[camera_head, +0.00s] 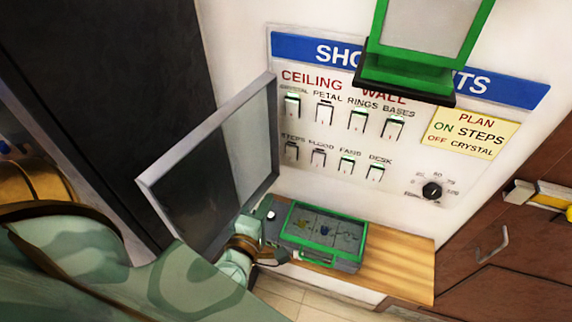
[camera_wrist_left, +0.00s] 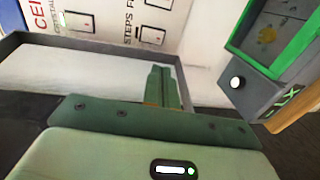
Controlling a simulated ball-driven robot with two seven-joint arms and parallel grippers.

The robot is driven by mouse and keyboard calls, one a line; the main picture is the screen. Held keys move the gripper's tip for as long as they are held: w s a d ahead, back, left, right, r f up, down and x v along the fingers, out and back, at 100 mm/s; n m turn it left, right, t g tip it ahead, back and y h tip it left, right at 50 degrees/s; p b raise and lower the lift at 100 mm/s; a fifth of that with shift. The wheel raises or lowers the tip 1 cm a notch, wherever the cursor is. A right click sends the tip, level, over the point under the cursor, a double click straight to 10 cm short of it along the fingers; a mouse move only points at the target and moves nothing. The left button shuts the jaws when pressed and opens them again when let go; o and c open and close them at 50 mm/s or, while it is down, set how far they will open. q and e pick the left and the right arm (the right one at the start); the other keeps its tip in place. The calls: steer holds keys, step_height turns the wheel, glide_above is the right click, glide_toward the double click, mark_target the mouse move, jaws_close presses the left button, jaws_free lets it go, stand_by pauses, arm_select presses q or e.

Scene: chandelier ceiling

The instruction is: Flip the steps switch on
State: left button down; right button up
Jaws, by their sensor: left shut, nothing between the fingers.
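The steps switch (camera_head: 291,152) is the leftmost rocker in the lower row of the white wall panel, under a "STEPS" label. In the left wrist view the steps switch (camera_wrist_left: 152,36) shows a dark mark at its label-side edge and no green light. The crystal switch (camera_head: 292,105) above it shows a green light. My left gripper (camera_head: 247,218) is low, below the lower row, near the grey-framed glass flap; its fingertips are small and unclear there. In the left wrist view its fingers (camera_wrist_left: 163,85) are shut together and empty, apart from the steps switch in the picture. My right gripper is not in view.
The glass flap (camera_head: 158,184) stands swung out at the panel's left. A green-framed box (camera_head: 352,262) with a white button lies on the wooden shelf (camera_head: 405,265). A green lantern (camera_head: 410,75) covers part of the heading. The note (camera_head: 470,134) reads ON STEPS, OFF CRYSTAL.

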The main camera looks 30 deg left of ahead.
arm_select(q)
steer(key=w, duration=0.1)
steer(key=p, duration=0.1)
glide_toward(290, 159)
steer(key=x, duration=0.5)
steer(key=shift+w, duration=0.15)
steer(key=shift+x, duration=0.8)
steer(key=shift+f+b, duration=0.2)
steer(key=shift+b, duration=0.15)
steer(key=shift+w+a+r+b, duration=0.1)
steer(key=shift+w+b, duration=0.05)
steer(key=shift+b, duration=0.2)
